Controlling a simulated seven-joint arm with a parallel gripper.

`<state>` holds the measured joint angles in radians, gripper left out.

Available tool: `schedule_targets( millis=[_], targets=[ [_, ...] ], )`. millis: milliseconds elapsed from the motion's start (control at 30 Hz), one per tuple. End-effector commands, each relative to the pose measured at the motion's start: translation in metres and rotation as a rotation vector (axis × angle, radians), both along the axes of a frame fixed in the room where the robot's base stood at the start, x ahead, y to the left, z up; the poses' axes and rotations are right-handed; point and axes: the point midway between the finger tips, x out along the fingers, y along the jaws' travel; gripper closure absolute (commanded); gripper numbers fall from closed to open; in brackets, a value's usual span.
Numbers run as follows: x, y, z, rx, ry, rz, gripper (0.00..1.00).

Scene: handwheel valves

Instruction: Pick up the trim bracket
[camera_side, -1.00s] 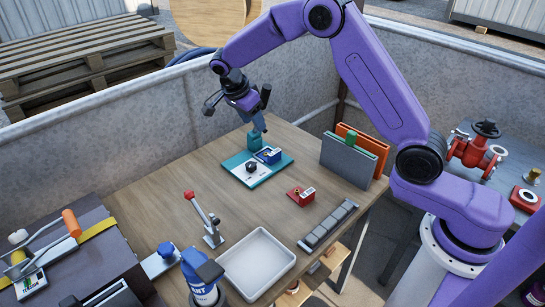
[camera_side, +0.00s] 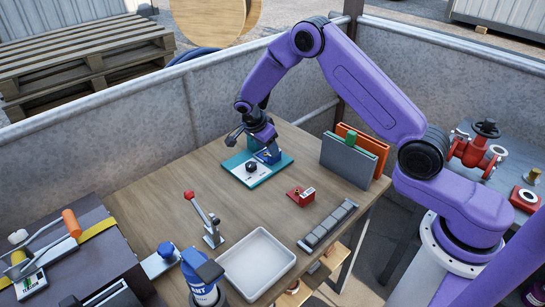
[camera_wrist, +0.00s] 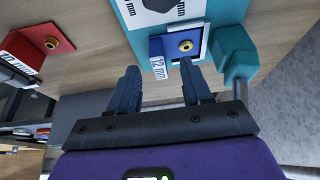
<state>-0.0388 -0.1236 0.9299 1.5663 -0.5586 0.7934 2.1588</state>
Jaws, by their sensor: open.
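No part is plainly marked as the trim bracket. A blue block (camera_side: 269,157) labelled 12 mm sits in a pocket at the back right of the teal and white board (camera_side: 243,177); the wrist view shows the blue block (camera_wrist: 172,46) with a yellow-ringed hole. My gripper (camera_side: 266,147) is low over it, open and empty, and partly hides it. In the wrist view my gripper's fingertips (camera_wrist: 161,72) point toward the block, apart from each other; contact cannot be told. A red block (camera_side: 301,195) labelled 10 mm (camera_wrist: 38,52) lies on the table.
A teal post (camera_wrist: 236,52) stands close beside my right finger in the wrist view. A black knob (camera_side: 251,167) is on the board. A grey panel (camera_side: 347,161), a white tray (camera_side: 257,264), a red-knobbed lever (camera_side: 203,215) and a segmented strip (camera_side: 328,226) stand around.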

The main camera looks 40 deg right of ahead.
Motion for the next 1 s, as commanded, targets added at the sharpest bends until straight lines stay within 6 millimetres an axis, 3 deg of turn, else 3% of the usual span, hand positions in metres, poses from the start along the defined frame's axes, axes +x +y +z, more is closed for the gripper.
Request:
schedule_targets(
  millis=[267, 567, 700, 733, 1000],
  targets=[
    [-0.003, -0.017, -0.033, 0.000, 0.003, -0.001, 0.51],
    [-0.002, -0.018, -0.036, 0.000, 0.000, -0.001, 0.51],
    [-0.002, -0.018, -0.036, 0.000, 0.000, -0.001, 0.93],
    [-0.002, -0.018, -0.036, 0.000, 0.000, -0.001, 1.00],
    [-0.002, -0.018, -0.036, 0.000, 0.000, -0.001, 1.00]
  ],
)
